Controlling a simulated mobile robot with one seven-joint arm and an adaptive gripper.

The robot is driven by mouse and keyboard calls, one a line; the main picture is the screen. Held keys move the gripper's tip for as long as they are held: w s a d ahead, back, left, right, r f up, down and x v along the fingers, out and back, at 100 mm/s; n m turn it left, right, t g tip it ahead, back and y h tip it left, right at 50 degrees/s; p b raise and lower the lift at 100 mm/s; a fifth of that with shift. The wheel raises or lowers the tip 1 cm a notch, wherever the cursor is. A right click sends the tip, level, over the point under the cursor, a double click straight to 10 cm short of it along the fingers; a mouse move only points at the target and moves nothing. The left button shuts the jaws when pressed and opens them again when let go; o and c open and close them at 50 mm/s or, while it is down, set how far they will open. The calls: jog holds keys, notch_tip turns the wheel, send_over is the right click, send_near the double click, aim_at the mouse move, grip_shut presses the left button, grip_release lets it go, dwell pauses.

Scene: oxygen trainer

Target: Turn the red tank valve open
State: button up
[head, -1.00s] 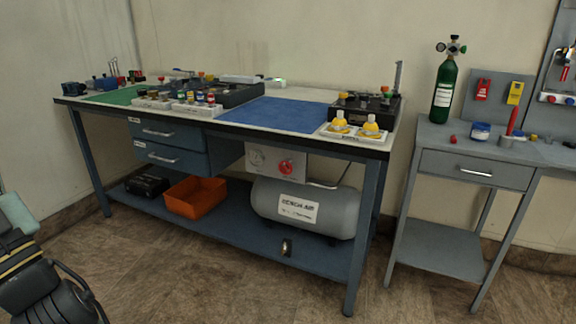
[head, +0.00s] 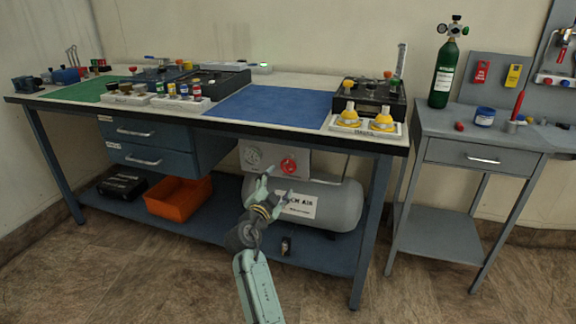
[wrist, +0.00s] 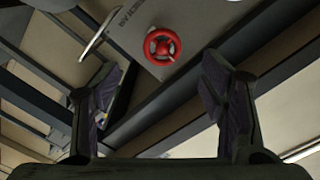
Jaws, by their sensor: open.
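The red valve wheel (head: 288,166) is on a grey panel (head: 268,158) under the bench top, just above the grey tank (head: 340,203). In the wrist view the red wheel (wrist: 162,46) shows face-on with its hub, ahead of my fingers and slightly above the middle. My gripper (head: 277,183) is open and empty, below the wheel in the head view and in front of the tank. In the wrist view the two fingers of my gripper (wrist: 164,92) are wide apart, with the wheel beyond their tips and apart from them.
The blue bench legs and lower shelf (head: 210,224) frame the space around the tank. An orange bin (head: 180,199) sits on the shelf to the left. A green cylinder (head: 444,75) stands on the grey side table (head: 430,122). Beams cross the wrist view near the fingers.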

aim_at(287, 168)
jog(key=p+x, duration=0.1)
jog(key=x, duration=0.9)
jog(key=shift+w, duration=0.1)
jog(key=shift+c, duration=0.5)
jog(key=c, duration=1.1)
